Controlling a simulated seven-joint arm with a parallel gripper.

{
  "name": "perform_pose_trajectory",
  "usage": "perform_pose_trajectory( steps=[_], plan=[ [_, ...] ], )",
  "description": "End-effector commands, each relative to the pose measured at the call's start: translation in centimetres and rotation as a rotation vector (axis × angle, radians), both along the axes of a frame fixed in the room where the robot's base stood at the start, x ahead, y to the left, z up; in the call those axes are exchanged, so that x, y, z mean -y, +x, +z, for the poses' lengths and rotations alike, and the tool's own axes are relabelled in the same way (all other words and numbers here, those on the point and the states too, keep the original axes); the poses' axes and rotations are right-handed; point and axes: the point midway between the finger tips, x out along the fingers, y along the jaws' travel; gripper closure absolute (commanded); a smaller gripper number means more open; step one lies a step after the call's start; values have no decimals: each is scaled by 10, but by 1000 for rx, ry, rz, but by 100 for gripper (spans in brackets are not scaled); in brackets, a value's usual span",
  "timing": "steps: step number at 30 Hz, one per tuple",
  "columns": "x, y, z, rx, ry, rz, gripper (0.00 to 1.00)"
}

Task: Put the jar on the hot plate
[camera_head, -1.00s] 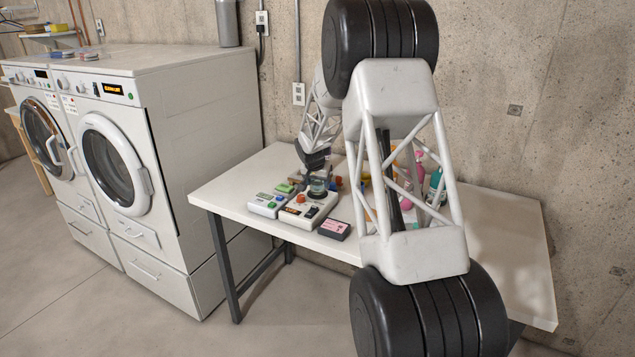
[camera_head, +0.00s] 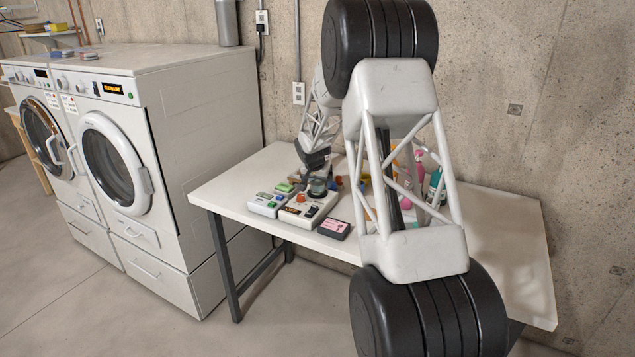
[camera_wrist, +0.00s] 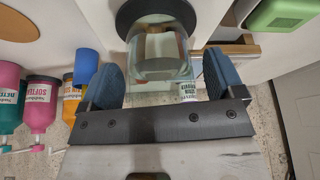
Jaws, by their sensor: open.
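The clear glass jar (camera_wrist: 156,48) is in the wrist view, directly ahead of my gripper (camera_wrist: 158,82). It appears to stand upright on the round black plate of the hot plate (camera_wrist: 127,18). My blue finger pads are spread apart, with a gap on either side of the jar; neither seems to press on it. In the head view, the white hot plate (camera_head: 308,212) with an orange knob sits near the table's left front. The jar (camera_head: 318,185) is small there, and my gripper at its far side is mostly hidden by my arm.
Small white and green devices (camera_head: 266,204) stand left of the hot plate, and a dark box with a pink label (camera_head: 334,229) lies to its right. Several coloured bottles (camera_wrist: 42,100) stand to one side. The table's right part (camera_head: 505,240) is clear. Washing machines (camera_head: 150,150) stand left.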

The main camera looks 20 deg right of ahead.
Motion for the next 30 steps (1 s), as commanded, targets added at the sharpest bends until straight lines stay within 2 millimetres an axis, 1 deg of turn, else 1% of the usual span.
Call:
perform_pose_trajectory(
  steps=[5,11,30],
  plan=[
    [-1,-2,7,1,-1,0,12],
    [-4,-7,22,2,0,0,12],
    [-21,-32,95,1,0,0,12]
  ],
)
